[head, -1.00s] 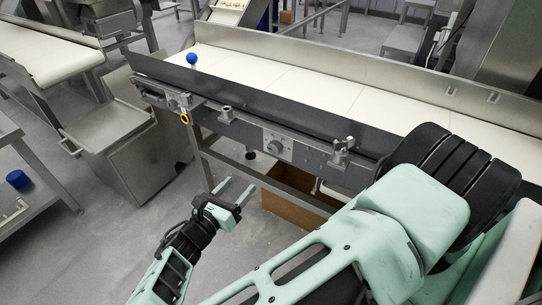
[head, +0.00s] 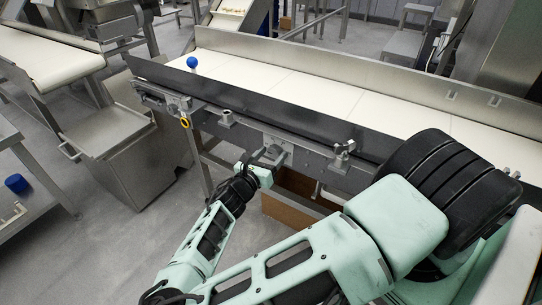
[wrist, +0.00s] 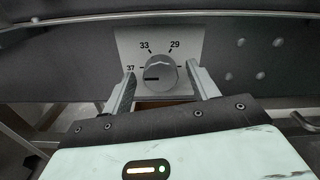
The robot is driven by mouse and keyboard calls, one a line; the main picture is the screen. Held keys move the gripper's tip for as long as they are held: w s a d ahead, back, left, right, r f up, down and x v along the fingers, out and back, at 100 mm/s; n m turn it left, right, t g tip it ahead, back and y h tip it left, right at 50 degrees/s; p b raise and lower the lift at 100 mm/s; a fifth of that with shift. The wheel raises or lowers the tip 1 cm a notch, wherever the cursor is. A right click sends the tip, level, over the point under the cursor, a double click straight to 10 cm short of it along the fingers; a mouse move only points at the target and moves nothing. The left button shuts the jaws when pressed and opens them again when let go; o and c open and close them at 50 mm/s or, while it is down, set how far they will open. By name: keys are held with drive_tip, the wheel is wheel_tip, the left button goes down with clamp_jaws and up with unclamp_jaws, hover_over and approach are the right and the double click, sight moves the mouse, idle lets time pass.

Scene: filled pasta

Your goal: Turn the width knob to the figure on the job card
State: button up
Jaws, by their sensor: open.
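The width knob (wrist: 160,74) is a round grey dial on a pale scale plate (wrist: 128,42), on the conveyor's side. The figures 37, 33 and 29 show from left over the top; the right-hand mark is hidden by a finger. A dark line on the knob points left, close to 37. My gripper (wrist: 162,82) is open, one finger on each side of the knob; I cannot tell whether they touch it. In the head view my gripper (head: 266,156) is at the plate (head: 282,142) and mostly hides the knob. I cannot make out a job card.
The conveyor (head: 310,88) has a pale belt and a dark side rail. Clamps (head: 342,153) and a yellow ring (head: 185,123) sit along the rail. A cardboard box (head: 290,207) stands below.

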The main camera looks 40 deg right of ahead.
drive_tip(key=shift+d, duration=0.2)
drive_tip(key=shift+c, duration=0.3)
drive_tip(key=c, duration=0.9)
